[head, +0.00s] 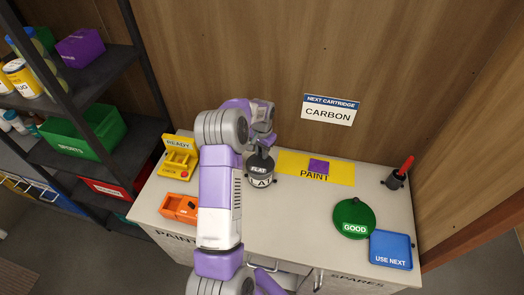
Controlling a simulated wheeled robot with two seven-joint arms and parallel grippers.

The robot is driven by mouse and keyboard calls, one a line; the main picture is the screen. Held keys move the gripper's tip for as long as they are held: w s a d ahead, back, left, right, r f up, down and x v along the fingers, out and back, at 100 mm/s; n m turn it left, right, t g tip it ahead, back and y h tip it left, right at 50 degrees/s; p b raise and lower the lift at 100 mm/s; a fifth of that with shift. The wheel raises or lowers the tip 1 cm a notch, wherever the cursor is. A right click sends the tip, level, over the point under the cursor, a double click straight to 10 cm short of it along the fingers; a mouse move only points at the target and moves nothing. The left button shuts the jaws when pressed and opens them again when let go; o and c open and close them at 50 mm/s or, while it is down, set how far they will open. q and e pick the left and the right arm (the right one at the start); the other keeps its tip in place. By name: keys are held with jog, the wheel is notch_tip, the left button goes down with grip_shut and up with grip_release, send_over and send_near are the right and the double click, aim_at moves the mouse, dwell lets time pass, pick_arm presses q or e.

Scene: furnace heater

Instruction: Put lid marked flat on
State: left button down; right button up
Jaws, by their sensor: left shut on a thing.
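A dark grey lid marked FLAT (259,166) is at the top of a dark can with a white label (261,182) on the bench. The can's label reads "LAT" where it shows. My left gripper (263,144) is above the can, shut on the lid's top. The lid is over the can's mouth, but I cannot tell whether it rests on the rim or is slightly above it. My left arm hides the bench just left of the can. My right gripper is not in view.
A yellow PAINT mat (340,172) with a purple block (319,166) lies right of the can. A green GOOD lid-shaped piece (352,213), a blue USE NEXT tray (390,262), a yellow READY holder (178,167) and an orange tray (178,207) stand around. The centre front is clear.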

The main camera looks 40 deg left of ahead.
pick_arm(q)
jog(key=shift+f+b, duration=0.4)
jog(key=shift+f, duration=0.3)
dwell(1.2)
jog(key=c, duration=0.9)
grip_release()
jog(key=shift+r, duration=0.1)
notch_tip(320, 180, up, 8)
jog(key=shift+f+p, duration=0.2)
jog(key=shift+p, duration=0.15)
